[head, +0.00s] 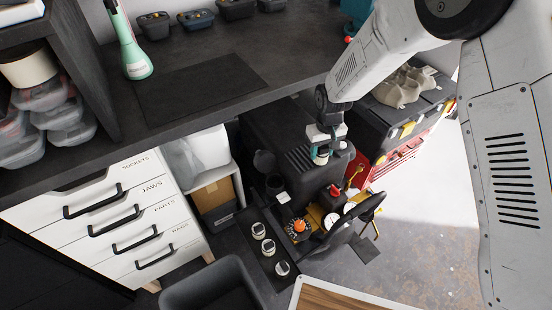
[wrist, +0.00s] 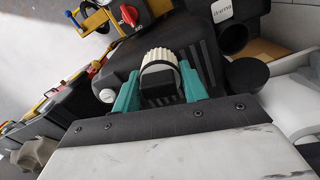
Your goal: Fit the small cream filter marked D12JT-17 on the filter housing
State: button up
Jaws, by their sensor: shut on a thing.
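My gripper (wrist: 158,85) has teal fingers shut on a small cream ribbed filter (wrist: 158,60), seen tilted between the fingertips. In the head view my gripper (head: 321,150) holds the cream filter (head: 320,159) above the dark machine's right part. No marking can be read on the held filter. A black part with a white label (wrist: 222,10) shows at the top of the wrist view, beside a round black opening (wrist: 233,38). The labelled part (head: 282,196) is also in the head view, left of my gripper. I cannot tell for certain which part is the filter housing.
A dark tray (head: 247,222) holds three cream-topped filters on the floor. Orange and red knobs, gauges and a black hose crowd the machine's front. A red tool chest (head: 399,160) stands right. The workbench (head: 285,50) overhangs behind. Open floor (head: 430,240) lies at right.

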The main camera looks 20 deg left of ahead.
jog(key=s+a+f+n, duration=0.1)
jog(key=s+a+n, duration=0.15)
jog(key=a, duration=0.45)
jog(key=s+a+f+n, duration=0.1)
jog(key=s+a, duration=0.3)
jog(key=a, duration=0.3)
jog(key=shift+d+f, duration=0.15)
jog(key=shift+f, duration=2.7)
jog(key=shift+s+d+f, duration=0.1)
jog(key=shift+f, duration=1.7)
